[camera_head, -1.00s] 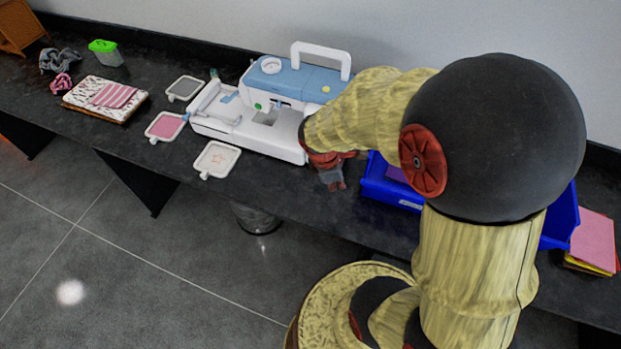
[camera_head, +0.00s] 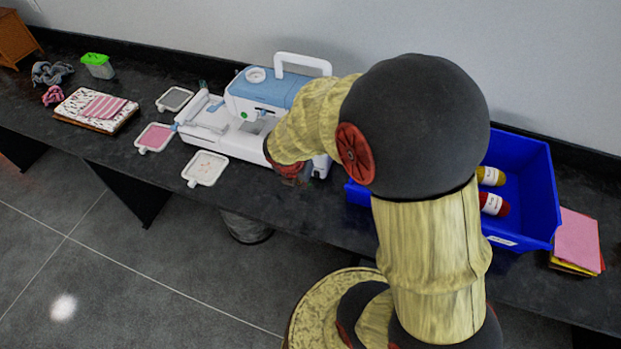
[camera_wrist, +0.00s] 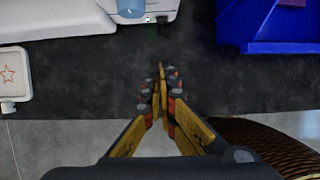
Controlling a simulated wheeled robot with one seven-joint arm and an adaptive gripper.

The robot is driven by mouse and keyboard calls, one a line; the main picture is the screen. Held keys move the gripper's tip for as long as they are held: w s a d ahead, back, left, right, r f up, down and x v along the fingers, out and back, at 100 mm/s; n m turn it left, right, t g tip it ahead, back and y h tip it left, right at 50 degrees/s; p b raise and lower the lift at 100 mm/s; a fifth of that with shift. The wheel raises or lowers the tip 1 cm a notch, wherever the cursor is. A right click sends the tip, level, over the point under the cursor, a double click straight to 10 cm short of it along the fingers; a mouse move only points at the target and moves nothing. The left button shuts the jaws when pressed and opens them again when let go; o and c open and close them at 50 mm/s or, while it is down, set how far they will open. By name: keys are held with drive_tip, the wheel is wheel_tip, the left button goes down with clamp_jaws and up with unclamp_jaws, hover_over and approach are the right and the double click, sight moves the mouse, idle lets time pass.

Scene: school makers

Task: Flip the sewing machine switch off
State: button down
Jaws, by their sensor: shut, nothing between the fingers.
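The white and blue sewing machine (camera_head: 262,92) stands upright on the dark table, with its handle up. My arm covers its right end in the head view. In the wrist view, the machine's white base (camera_wrist: 62,16) lies at the top left. My gripper (camera_wrist: 161,72) is shut and empty, over the table's front edge, apart from the machine. In the head view, it is mostly hidden by my arm.
Coloured sheets (camera_head: 577,238) lie at the far right. Bare table lies between machine and bin.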

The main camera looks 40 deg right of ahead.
sight(316, 175)
drive_tip(key=b+x, duration=0.4)
drive_tip(key=x, duration=0.6)
drive_tip(key=shift+f+b, duration=0.35)
drive_tip(key=shift+b, duration=0.05)
drive_tip(key=d, duration=0.1)
drive_tip(key=w+d+r, duration=0.1)
drive_tip(key=d, duration=0.1)
drive_tip(key=shift+w, duration=0.3)
drive_tip(key=shift+w+d, duration=0.15)
drive_tip(key=shift+d, duration=0.1)
drive_tip(key=shift+r, duration=0.1)
drive_tip(key=shift+w+d+r+p, duration=0.1)
drive_tip(key=shift+d+r+p, duration=0.15)
drive_tip(key=shift+p, duration=0.4)
drive_tip(key=shift+w+d+f, duration=0.1)
drive_tip(key=shift+w, duration=0.05)
